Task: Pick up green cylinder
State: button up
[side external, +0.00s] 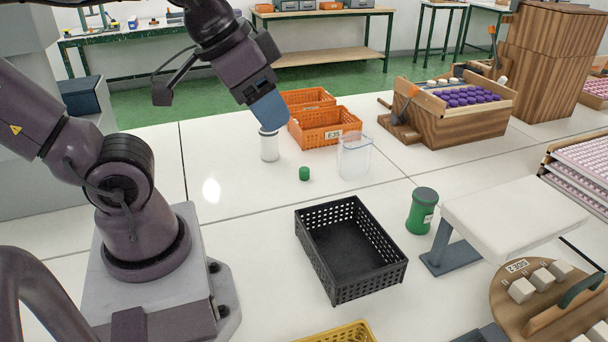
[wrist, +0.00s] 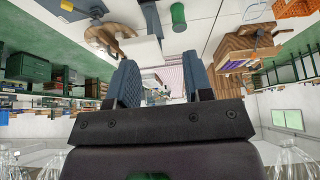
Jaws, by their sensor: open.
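A small green cylinder (side external: 304,174) stands on the white table in the side external view, between a white jar (side external: 270,148) and a clear container (side external: 354,158). My gripper (side external: 268,112) is up and to the left of it in that picture, raised above the table and apart from it. In the wrist view my gripper (wrist: 161,75) shows two blue fingers spread apart with nothing between them. A green object (wrist: 178,16) shows at the top of the wrist view; I cannot tell for sure which one it is.
A black crate (side external: 318,254) stands in front of the cylinder. A larger green jar (side external: 422,212) stands to the right. Orange bins (side external: 330,136) and a wooden box (side external: 440,127) are behind. Bare table (side external: 245,205) lies left of the cylinder.

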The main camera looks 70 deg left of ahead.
jog(key=shift+o, duration=0.8)
